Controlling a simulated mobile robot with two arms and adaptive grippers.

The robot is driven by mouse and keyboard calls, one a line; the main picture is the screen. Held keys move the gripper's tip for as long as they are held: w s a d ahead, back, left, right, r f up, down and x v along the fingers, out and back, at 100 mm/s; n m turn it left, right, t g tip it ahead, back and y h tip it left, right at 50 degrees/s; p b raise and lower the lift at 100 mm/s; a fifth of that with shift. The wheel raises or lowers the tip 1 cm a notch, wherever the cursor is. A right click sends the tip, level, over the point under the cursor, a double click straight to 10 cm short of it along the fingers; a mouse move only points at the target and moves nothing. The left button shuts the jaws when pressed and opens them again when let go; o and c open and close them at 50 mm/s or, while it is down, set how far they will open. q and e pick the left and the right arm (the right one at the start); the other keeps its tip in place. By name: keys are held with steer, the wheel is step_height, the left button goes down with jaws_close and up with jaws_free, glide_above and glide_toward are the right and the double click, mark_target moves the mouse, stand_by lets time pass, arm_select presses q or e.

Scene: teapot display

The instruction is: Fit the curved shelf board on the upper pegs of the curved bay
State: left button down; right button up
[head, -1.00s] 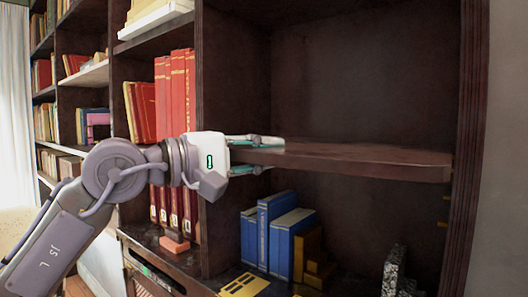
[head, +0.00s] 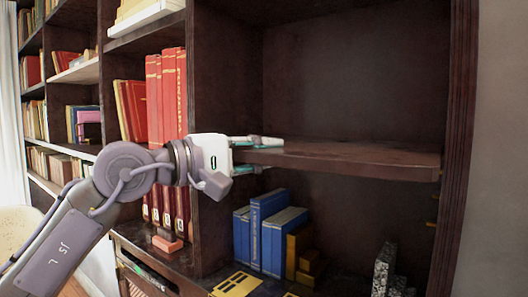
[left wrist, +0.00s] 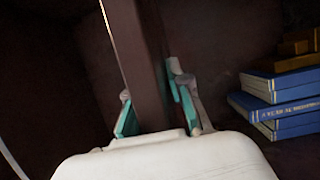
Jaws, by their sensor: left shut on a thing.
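The dark brown shelf board (head: 360,162) lies about level across the curved bay, above the blue books. My left gripper (head: 258,155) is shut on its left end, one finger above and one below. In the left wrist view the board (left wrist: 140,60) runs away between the teal-padded fingers (left wrist: 152,108). The board's right end is close to the bay's right post; whether it touches is unclear. Small yellowish pegs (head: 434,196) show on the right wall below the board. Any pegs directly under the board are hidden. My right gripper is out of view.
Blue books (head: 268,230), brown-gold blocks (head: 303,255) and grey speckled pieces (head: 384,268) stand in the bay below the board. Tall red books (head: 168,110) fill the neighbouring bay. The space above the board is clear.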

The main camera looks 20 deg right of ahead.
mark_target(289, 143)
arm_select(q)
steer(key=shift+w+d+r+p, duration=0.1)
steer(key=shift+w+d+p, duration=0.6)
steer(key=shift+d, duration=0.25)
steer(key=shift+w+d+r+p, duration=0.1)
steer(key=shift+w+d+p, duration=0.55)
steer(key=shift+d, duration=0.25)
steer(key=shift+w+d+r+p, duration=0.1)
steer(key=shift+w+d+p, duration=0.6)
steer(key=shift+d, duration=0.25)
stand_by(0.4)
steer(key=c, duration=1)
jaws_free()
steer(key=shift+s+f, duration=0.1)
steer(key=shift+f, duration=0.3)
steer(key=v, duration=1.2)
steer(key=shift+s+a+r, duration=0.1)
steer(key=shift+r, duration=0.05)
